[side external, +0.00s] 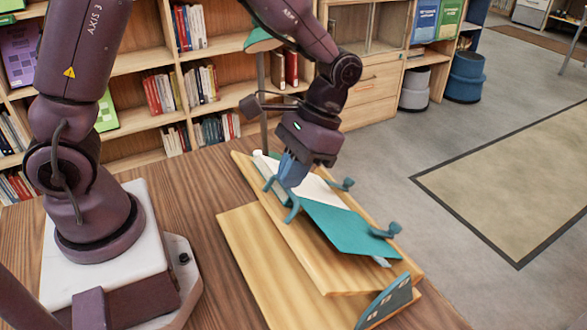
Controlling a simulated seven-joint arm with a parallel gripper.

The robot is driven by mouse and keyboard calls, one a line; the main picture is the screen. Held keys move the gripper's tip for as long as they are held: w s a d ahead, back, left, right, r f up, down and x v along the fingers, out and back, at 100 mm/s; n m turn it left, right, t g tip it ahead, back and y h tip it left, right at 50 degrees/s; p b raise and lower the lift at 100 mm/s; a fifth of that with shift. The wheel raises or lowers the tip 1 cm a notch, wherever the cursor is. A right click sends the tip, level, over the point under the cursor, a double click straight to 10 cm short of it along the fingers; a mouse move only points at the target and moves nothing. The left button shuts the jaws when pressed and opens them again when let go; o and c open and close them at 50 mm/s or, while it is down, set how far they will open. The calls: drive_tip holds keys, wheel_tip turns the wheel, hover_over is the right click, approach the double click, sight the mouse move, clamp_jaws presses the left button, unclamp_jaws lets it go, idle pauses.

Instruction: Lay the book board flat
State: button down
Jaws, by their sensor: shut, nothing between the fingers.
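The book board (318,262) is a pale wooden panel above a wider wooden base (250,250) on the table. The board looks tilted, with a gap to the base at its near right end. A slotted grey-blue bracket (390,300) stands at that end. A teal and white panel (345,228) lies along the board, with teal hooked clips (385,231) at its edges. My gripper (288,182) has blue fingers and points down over the panel's upper left part. It is shut and empty. The fingertips overlap the panel and a clip in this view; I cannot tell whether they touch.
A lamp-like stand with a green top (262,42) rises behind the board, close to my wrist. Bookshelves (140,60) line the back. The wooden table (185,170) has bare room left of the base. Open floor (430,130) lies to the right.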

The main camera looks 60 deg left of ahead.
drive_tip(key=shift+s+f, duration=0.3)
drive_tip(key=shift+s, duration=0.2)
drive_tip(key=shift+t, duration=0.5)
drive_tip(key=s+f, duration=0.2)
drive_tip(key=f, duration=0.1)
drive_tip(key=s+f, duration=0.5)
drive_tip(key=f, duration=0.1)
drive_tip(key=shift+s+f, duration=0.2)
drive_tip(key=shift+f, duration=0.2)
drive_tip(key=shift+x, duration=1.75)
drive_tip(key=shift+r, duration=0.65)
wheel_tip(320, 180, up, 14)
drive_tip(key=s, duration=0.2)
drive_tip(key=shift+a+f, duration=0.15)
